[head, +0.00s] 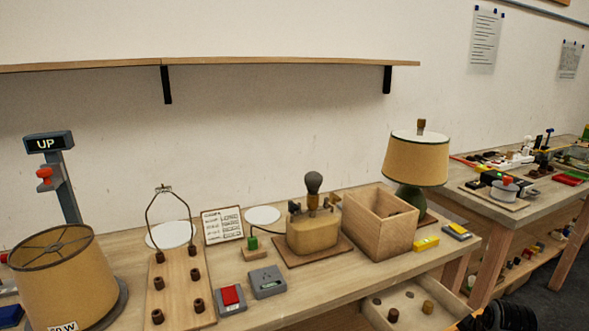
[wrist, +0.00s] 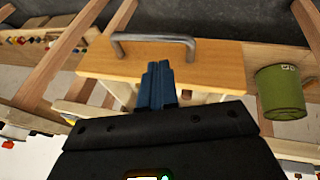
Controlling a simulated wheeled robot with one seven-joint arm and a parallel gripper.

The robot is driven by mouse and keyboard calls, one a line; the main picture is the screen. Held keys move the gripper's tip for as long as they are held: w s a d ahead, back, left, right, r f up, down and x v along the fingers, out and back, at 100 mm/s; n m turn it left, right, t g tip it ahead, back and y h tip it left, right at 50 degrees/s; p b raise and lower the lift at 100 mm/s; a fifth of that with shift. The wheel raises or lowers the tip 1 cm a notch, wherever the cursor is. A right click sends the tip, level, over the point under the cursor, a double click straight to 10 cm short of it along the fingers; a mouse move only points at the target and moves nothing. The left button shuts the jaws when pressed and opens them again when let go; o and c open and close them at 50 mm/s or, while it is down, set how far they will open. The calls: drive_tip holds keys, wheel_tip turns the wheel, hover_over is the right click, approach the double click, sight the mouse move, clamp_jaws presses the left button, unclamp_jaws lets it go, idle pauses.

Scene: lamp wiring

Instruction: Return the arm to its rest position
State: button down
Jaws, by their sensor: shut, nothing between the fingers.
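My gripper (wrist: 158,72) shows in the wrist view with its two blue fingers pressed together and nothing between them. The fingers point at a wooden drawer front (wrist: 215,68) with a metal bar handle (wrist: 155,40). The fingertips appear just below the handle in the picture; I cannot tell whether they touch the wood. In the head view a dark part of my arm shows at the lower right corner, beside the open drawer (head: 408,300). The fingers are not visible there.
The bench holds a tan lampshade (head: 65,275), a wooden peg board (head: 178,290), a lamp base with a bulb (head: 313,232), an open wooden box (head: 370,235) and a finished lamp (head: 416,160). A green bin (wrist: 281,92) stands right of the drawer front in the wrist view.

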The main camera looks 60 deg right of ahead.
drive_tip(key=w+a+r+n+t, duration=0.2)
drive_tip(key=w+a, duration=0.1)
drive_tip(key=a, duration=0.5)
drive_tip(key=w+a+r+n+t+h, duration=0.1)
drive_tip(key=w+a+r+t, duration=0.15)
drive_tip(key=a, duration=0.55)
drive_tip(key=w+a+r+n+t, duration=0.2)
drive_tip(key=w+a+t, duration=0.1)
drive_tip(key=a, duration=0.5)
drive_tip(key=s+a+r+t+y, duration=0.2)
drive_tip(key=a+r+y, duration=0.1)
drive_tip(key=a+r, duration=0.4)
drive_tip(key=s+a+r+t+y, duration=0.2)
drive_tip(key=a+r+t, duration=0.1)
drive_tip(key=a+r, duration=0.4)
drive_tip(key=a, duration=0.3)
drive_tip(key=shift+s+a+r+y, duration=0.15)
drive_tip(key=shift+a+r+y, duration=0.2)
drive_tip(key=shift+y, duration=0.05)
drive_tip(key=shift+d, duration=0.15)
idle(0.4)
